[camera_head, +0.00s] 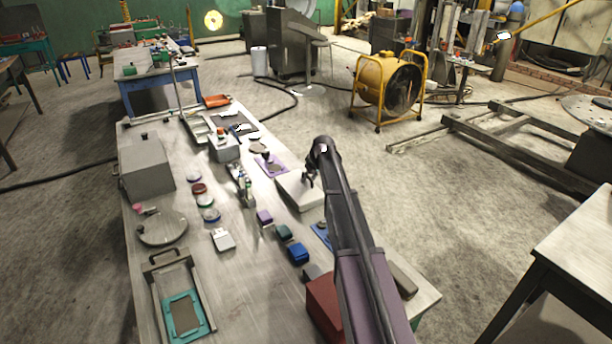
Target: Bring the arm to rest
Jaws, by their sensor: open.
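My arm (358,230) reaches forward over the right side of the long workbench (233,278) from the bottom of the picture. It bends at a dark joint near its far end. My gripper (309,182) hangs below that joint, small and dark, with its jaws open, just over a whitish box or block (296,194). I cannot tell whether the gripper touches this box. No object shows between the jaws.
A grey box (146,166), a round lidded pan (162,229), a teal-framed tray (185,314) and small coloured blocks (298,253) crowd the bench. A red box (324,305) lies beside my arm. A yellow fan (386,84) stands on the floor beyond.

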